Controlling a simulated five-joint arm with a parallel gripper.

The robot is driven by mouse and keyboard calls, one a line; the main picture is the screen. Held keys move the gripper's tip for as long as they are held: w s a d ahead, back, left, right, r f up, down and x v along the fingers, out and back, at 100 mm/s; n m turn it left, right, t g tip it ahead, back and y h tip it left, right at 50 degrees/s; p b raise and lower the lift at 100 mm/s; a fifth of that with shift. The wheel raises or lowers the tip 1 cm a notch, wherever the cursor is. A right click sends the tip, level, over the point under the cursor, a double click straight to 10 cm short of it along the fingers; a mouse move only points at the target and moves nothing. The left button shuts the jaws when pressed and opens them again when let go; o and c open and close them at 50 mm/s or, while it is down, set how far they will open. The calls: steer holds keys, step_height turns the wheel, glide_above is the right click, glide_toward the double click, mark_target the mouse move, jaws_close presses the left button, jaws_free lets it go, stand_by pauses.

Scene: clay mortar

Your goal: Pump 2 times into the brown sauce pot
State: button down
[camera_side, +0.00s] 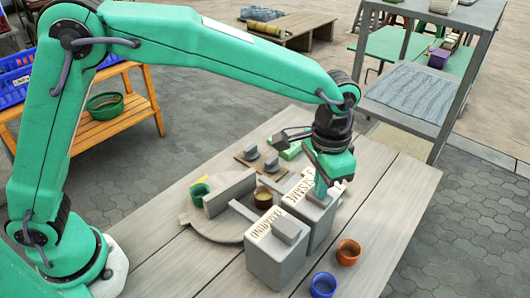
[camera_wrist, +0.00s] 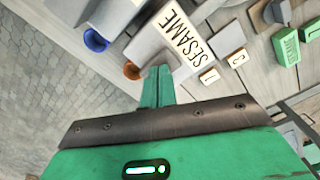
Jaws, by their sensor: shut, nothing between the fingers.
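The brown pot (camera_side: 263,197) stands on a round wooden board beside the dispensers in the side view. A grey box dispenser labelled SESAME (camera_side: 318,222) stands to its right, and its label also shows in the wrist view (camera_wrist: 187,50). A second dispenser, labelled TAMARIND (camera_side: 274,262), stands nearer the camera with a grey block on top (camera_side: 287,230). My gripper (camera_side: 321,194) is shut and empty, pointing down over the top block of the SESAME dispenser. I cannot tell whether it touches. Its closed fingers show in the wrist view (camera_wrist: 157,72).
A green pot (camera_side: 200,193) stands on the round board (camera_side: 217,235). An orange pot (camera_side: 348,252) and a blue pot (camera_side: 323,285) stand right of the dispensers. Number tiles (camera_wrist: 209,76) and green blocks (camera_wrist: 285,46) lie behind. The table's right end is clear.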

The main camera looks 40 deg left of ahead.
steer(key=shift+r, duration=1.55)
steer(key=shift+r, duration=0.15)
step_height(320, 180, up, 5)
steer(key=shift+f, duration=0.15)
stand_by(0.6)
steer(key=shift+a, duration=0.1)
